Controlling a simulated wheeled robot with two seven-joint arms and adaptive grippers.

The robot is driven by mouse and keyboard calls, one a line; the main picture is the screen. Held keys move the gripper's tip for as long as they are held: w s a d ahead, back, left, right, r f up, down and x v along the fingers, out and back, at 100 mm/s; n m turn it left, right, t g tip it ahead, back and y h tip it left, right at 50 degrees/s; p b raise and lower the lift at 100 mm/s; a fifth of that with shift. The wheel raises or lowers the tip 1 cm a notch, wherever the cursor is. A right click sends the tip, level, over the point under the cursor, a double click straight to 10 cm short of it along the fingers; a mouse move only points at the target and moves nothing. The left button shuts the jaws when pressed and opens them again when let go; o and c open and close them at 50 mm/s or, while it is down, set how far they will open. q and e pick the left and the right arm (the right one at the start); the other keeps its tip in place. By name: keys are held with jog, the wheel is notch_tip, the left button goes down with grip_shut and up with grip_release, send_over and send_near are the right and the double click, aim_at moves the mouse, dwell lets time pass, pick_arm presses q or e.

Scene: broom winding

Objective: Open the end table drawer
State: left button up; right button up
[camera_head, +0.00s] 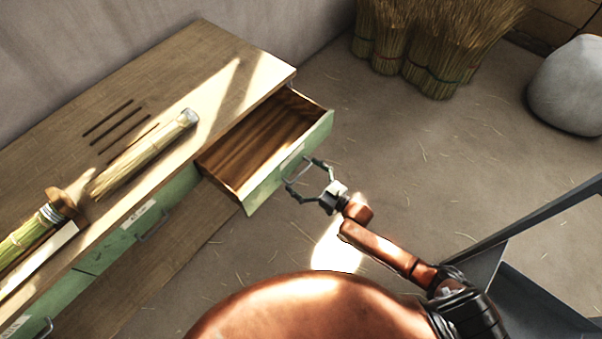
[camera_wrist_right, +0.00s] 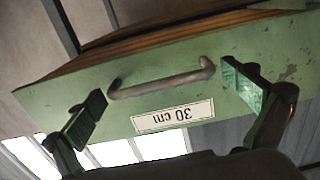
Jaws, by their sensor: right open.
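The end table drawer (camera_head: 265,137) with a green front is pulled out from the right end of the wooden table (camera_head: 215,66), and its bare inside shows empty. Its grey handle (camera_head: 297,168) also shows in the right wrist view (camera_wrist_right: 160,82), above a "30 cm" label (camera_wrist_right: 173,117). My right gripper (camera_head: 305,181) is at the drawer front with its jaws open. In the right wrist view its fingertips (camera_wrist_right: 165,105) stand wide apart, one on each side of the handle, and I cannot tell if they touch it. My left gripper is not in view.
On the tabletop lie a bundle of straw (camera_head: 145,155), several dark thin rods (camera_head: 118,122) and a green bamboo piece (camera_head: 30,235). The floor (camera_head: 430,150) right of the drawer is clear.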

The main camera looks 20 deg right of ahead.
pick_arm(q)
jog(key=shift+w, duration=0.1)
pick_arm(e)
jog(key=v, duration=1.1)
jog(key=shift+s+d, duration=0.2)
jog(key=shift+s, duration=0.15)
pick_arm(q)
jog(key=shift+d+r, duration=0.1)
pick_arm(e)
jog(key=shift+d, duration=0.1)
